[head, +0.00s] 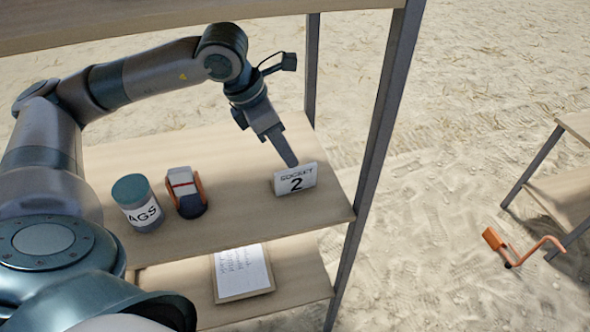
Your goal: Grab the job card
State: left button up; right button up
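A tan board with a white sheet of handwritten lines (243,268), which looks like the job card, lies on the lower shelf; its far edge is covered by the shelf above. My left gripper (291,160) points down just behind the sign's top edge; contact cannot be told. Its fingers show edge-on, so their opening is unclear, and nothing is seen between them. My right gripper is not in view.
A jar labelled "AGS" (138,204) and a small orange, white and dark item (185,191) stand on the middle shelf (240,215). A grey rack post (368,150) rises at the right. An orange crank-shaped tool (518,250) is near another rack on the sandy ground.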

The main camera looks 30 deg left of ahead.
aim_at(295, 169)
pick_arm(q)
jog(key=shift+s+d+r, duration=0.15)
jog(key=shift+s, duration=0.1)
jog(key=shift+p+x, duration=0.4)
jog(key=shift+x, duration=0.5)
jog(key=shift+w+f, duration=0.15)
jog(key=shift+f, duration=0.1)
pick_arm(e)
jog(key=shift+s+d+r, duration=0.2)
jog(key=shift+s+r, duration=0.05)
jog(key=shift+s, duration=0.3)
pick_arm(q)
jog(key=shift+p+x, duration=1.3)
jog(key=shift+x, duration=0.6)
jog(key=shift+w+f, duration=0.15)
jog(key=shift+f, duration=0.6)
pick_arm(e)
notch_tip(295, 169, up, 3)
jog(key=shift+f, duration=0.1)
pick_arm(q)
jog(key=shift+d+f+b, duration=0.1)
jog(key=shift+f+b, duration=0.1)
jog(key=shift+b, duration=0.35)
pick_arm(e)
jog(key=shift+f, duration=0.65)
